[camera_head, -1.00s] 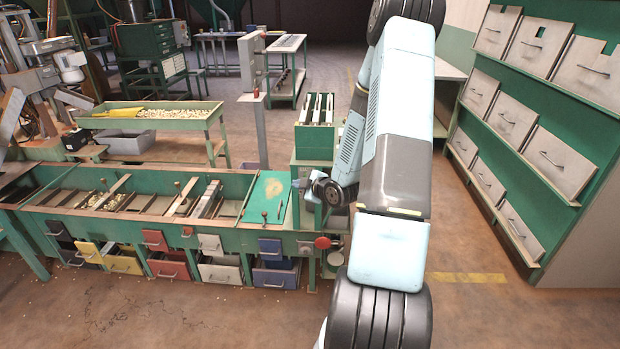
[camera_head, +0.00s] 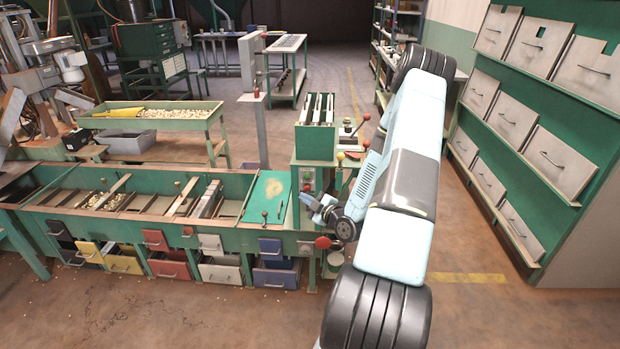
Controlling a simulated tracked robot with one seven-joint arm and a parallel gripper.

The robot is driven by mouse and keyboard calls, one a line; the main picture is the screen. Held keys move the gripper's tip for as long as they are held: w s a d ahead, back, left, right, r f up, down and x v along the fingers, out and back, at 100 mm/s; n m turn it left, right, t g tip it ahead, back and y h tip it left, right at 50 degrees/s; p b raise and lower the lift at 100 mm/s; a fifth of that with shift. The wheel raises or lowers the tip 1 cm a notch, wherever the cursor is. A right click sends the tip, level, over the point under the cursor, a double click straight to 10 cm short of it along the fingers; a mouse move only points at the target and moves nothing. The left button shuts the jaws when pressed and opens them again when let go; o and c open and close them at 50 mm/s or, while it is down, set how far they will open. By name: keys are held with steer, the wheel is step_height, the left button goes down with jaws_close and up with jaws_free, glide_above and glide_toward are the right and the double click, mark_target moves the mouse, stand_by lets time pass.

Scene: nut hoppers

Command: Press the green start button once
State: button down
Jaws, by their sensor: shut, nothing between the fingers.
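A small pale control panel (camera_head: 308,174) is on the front of the green machine stand (camera_head: 315,143), near the middle of the picture. It carries small buttons, a reddish one among them. At this size I cannot clearly make out which is the green start button. My gripper (camera_head: 304,197) is shut and empty. Its tips point left, just below the panel and in front of the stand. I cannot tell whether the gripper touches anything. My wrist and arm hide the stand's lower right.
A long green bench (camera_head: 130,222) with divided bins and coloured drawers runs left from the stand. A red knob (camera_head: 323,242) sits at its right end, below my gripper. Levers with red and yellow knobs stand right of the machine. The floor right of my arm is clear.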

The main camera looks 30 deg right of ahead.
steer(key=shift+w+d, duration=0.8)
steer(key=shift+w, duration=0.4)
steer(key=shift+w+d, duration=0.85)
steer(key=shift+w, duration=0.4)
steer(key=shift+w+d, duration=0.8)
steer(key=shift+w, duration=0.4)
steer(key=shift+w+d, duration=0.1)
steer(key=shift+w, duration=0.05)
steer(key=shift+w+d+r, duration=0.1)
steer(key=shift+w+d, duration=0.05)
steer(key=shift+w, duration=0.1)
steer(key=shift+w+d, duration=0.25)
steer(key=shift+w, duration=0.15)
stand_by(0.5)
steer(key=shift+s, duration=0.1)
steer(key=shift+s+a, duration=0.5)
steer(key=shift+s, duration=0.15)
steer(key=shift+s, duration=0.1)
steer(key=s+a, duration=0.1)
steer(key=s, duration=0.1)
steer(key=s+a, duration=0.1)
steer(key=s, duration=0.1)
steer(key=shift+a, duration=0.4)
